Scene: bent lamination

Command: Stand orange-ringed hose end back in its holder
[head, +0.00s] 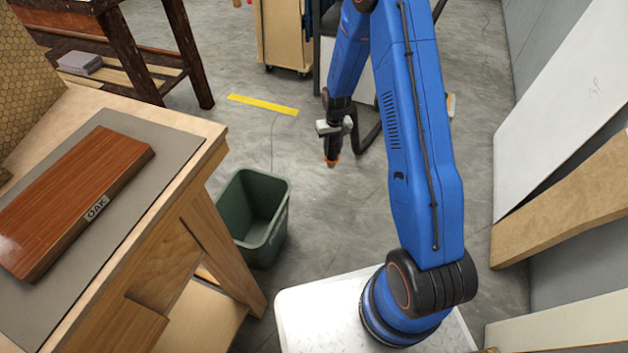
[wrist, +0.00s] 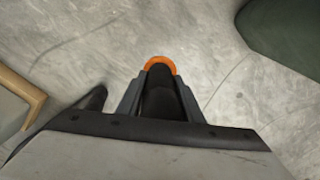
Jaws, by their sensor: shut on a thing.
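My gripper (head: 332,147) points down over the grey concrete floor in the head view. It is shut on the black hose end, whose orange ring (head: 332,162) shows just below the fingers. In the wrist view the dark hose end (wrist: 161,95) lies between the two grey fingers of my gripper (wrist: 160,84), and its orange ring (wrist: 160,62) sticks out past their tips. The hose end looks about upright in the head view and clear of the floor. I cannot make out the holder in either view.
A green bin (head: 226,217) stands on the floor left of my gripper, beside the wooden workbench (head: 215,150) with an oak board (head: 75,195). Panels (head: 560,110) lean along the right wall. A yellow floor strip (head: 262,104) lies behind. Floor under the gripper looks clear.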

